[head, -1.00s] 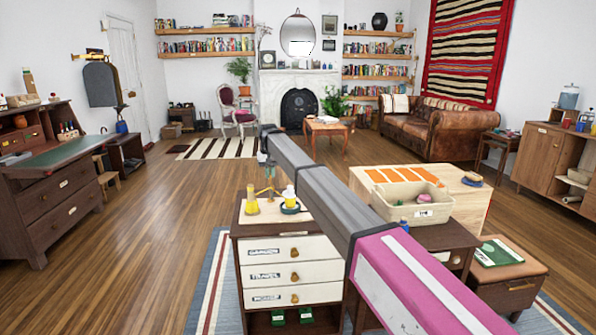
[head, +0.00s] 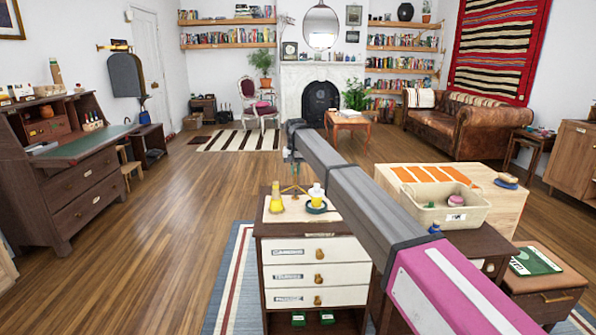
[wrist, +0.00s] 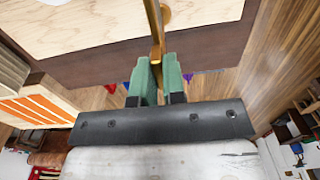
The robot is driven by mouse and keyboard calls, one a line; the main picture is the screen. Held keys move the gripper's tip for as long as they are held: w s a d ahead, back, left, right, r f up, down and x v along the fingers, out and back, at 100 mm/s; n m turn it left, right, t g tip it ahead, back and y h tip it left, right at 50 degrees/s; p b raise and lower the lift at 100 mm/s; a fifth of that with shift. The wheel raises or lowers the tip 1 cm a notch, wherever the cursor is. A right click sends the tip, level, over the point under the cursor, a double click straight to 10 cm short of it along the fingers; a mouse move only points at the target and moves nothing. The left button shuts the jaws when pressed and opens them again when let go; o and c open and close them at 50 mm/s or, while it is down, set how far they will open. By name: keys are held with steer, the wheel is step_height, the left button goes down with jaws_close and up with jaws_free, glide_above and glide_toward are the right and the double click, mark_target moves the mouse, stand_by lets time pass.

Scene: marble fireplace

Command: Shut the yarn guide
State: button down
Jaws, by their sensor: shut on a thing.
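The yarn guide (wrist: 156,35) is a slim brass bar, seen in the wrist view running down from the top edge to my fingers. A round brass base or knob shows beside it. My gripper (wrist: 158,78) has green fingers shut on the bar's lower end. In the head view my arm reaches out over a small chest of drawers (head: 318,252), and my gripper (head: 291,156) is small there above the chest's back. Thin brass parts of the guide show below it, too small to read the guide's exact angle.
On the chest top stand a yellow bottle (head: 276,199) and a yellow-and-white item on a dark dish (head: 316,206). A cream bin (head: 445,218) sits to the right on a wooden chest. A desk (head: 70,165) stands at left. The wooden floor between is clear.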

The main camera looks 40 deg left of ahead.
steer(key=c, duration=1.2)
jaws_free()
steer(key=shift+r, duration=0.15)
step_height(320, 180, up, 11)
steer(key=shift+f, duration=0.2)
